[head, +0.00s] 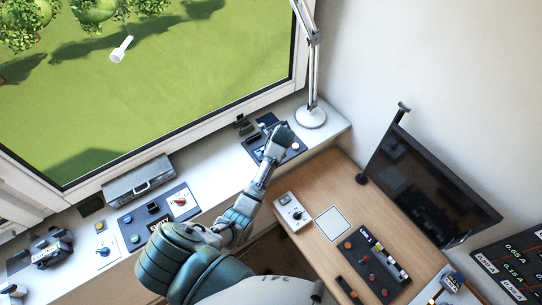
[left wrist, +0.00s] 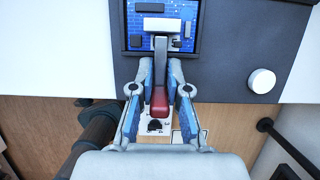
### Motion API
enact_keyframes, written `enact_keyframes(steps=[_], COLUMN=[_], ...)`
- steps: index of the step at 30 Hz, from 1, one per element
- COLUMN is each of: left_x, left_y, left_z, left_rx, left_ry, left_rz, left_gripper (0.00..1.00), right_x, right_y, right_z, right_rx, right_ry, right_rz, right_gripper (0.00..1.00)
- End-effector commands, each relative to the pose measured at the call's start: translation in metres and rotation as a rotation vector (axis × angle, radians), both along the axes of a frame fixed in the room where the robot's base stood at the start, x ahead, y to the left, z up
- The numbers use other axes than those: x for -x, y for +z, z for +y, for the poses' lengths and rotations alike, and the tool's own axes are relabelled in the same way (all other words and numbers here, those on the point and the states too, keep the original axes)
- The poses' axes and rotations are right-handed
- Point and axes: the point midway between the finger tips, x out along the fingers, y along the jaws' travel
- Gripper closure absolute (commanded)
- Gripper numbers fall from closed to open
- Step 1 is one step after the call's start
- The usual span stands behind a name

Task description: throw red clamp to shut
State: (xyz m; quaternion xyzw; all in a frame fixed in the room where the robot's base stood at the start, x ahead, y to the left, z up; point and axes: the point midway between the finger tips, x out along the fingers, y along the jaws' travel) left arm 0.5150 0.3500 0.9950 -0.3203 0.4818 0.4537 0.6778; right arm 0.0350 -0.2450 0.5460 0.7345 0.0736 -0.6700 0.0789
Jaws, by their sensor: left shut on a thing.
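The red clamp (left wrist: 159,101) has a red grip on a grey lever that runs up to a pale block over a blue circuit board (left wrist: 185,41) in the left wrist view. My left gripper (left wrist: 160,66) has its two fingers on either side of the lever and is shut on the clamp. In the head view my left gripper (head: 277,137) is over the dark clamp panel (head: 255,149) on the white sill and hides most of the clamp. My right gripper is not in view.
A white knob (left wrist: 262,81) sits right of the clamp. A desk lamp (head: 311,116) stands just behind the panel. Another switch panel (head: 138,218) and a grey case (head: 138,180) lie left along the sill. A wooden desk (head: 322,181) with a monitor (head: 425,185) is at right.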

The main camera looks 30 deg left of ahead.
Motion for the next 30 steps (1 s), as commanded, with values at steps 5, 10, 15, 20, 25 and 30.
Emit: enact_keyframes(steps=[5,10,15,20,25,30], left_x=[-0.004,-0.004,-0.003,-0.002,-0.001,0.003], left_y=[0.006,0.006,0.004,0.003,0.014,0.048], left_z=[0.003,0.003,0.002,0.001,-0.002,-0.013], left_rx=[-0.007,-0.007,-0.005,-0.003,-0.004,-0.005], left_ry=[0.001,0.001,0.001,0.001,0.002,0.001], left_rz=[-0.018,-0.018,-0.011,-0.008,-0.009,-0.011], left_gripper=[1.0,0.72,0.58,0.58,0.58,0.58], right_x=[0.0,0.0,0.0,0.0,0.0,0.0], right_y=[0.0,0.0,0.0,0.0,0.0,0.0], right_z=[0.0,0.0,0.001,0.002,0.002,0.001], right_rx=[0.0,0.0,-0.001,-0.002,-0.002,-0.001], right_ry=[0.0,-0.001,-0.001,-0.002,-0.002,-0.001], right_rz=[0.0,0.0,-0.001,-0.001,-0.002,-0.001], right_gripper=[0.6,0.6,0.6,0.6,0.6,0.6])
